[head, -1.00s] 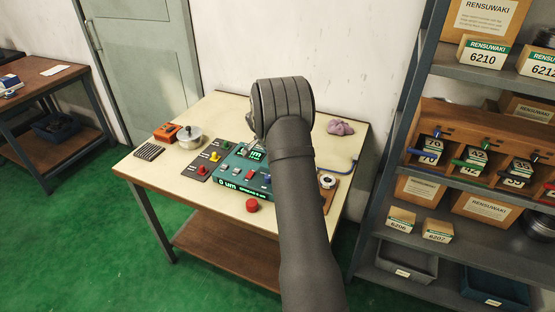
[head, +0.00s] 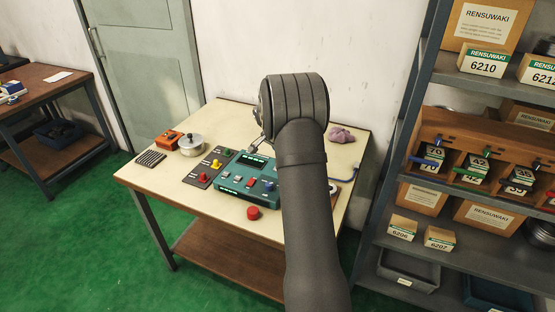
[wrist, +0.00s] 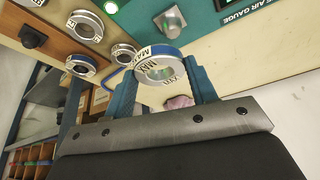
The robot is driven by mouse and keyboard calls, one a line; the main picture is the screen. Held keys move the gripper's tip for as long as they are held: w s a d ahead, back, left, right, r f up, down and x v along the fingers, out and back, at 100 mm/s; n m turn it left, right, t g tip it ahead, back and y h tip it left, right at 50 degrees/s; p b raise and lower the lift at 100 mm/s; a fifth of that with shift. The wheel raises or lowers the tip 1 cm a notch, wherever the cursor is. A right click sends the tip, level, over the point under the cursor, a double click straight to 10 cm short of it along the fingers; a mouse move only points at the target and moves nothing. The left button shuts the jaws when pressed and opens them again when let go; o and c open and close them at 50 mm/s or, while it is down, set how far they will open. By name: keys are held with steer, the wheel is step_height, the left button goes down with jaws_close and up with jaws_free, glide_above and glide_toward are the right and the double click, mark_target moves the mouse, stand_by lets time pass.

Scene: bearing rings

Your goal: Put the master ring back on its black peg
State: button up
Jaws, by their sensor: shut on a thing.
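My gripper (wrist: 165,72) is shut on a silver ring (wrist: 178,72) with a white lettered label, partly read as "MA". The ring sits between the two blue-teal fingers in the wrist view, with its bore facing the camera. In the head view my dark arm hides most of the gripper and the ring. A black stub (wrist: 33,37) stands on a wooden surface at the upper left of the wrist view, apart from the held ring. I cannot tell whether it is the black peg.
Several labelled rings, one here (wrist: 84,25), sit by the stub. The teal air gauge (wrist: 217,14) and a silver part (wrist: 170,21) lie beyond the held ring. On the bench (head: 240,115) are a red button (head: 253,213) and a pink cloth (head: 342,134). Shelving (head: 400,262) stands right.

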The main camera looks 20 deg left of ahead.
steer(key=d+r, duration=0.5)
steer(key=d, duration=0.4)
steer(key=s+d+f, duration=0.2)
steer(key=s, duration=0.1)
steer(key=s+d+f, duration=0.2)
steer(key=s+d, duration=0.1)
steer(key=s+d+f, duration=0.1)
steer(key=s+d, duration=0.2)
steer(key=shift+d+f, duration=0.25)
steer(key=shift+f, duration=0.15)
steer(key=shift+s+d+f, duration=0.2)
steer(key=shift+s+f, duration=0.15)
steer(key=shift+s, duration=0.05)
steer(key=shift+f, duration=1.85)
steer(key=shift+f, duration=0.2)
steer(key=shift+f, duration=0.75)
steer(key=shift+f, duration=0.75)
steer(key=o, duration=1.2)
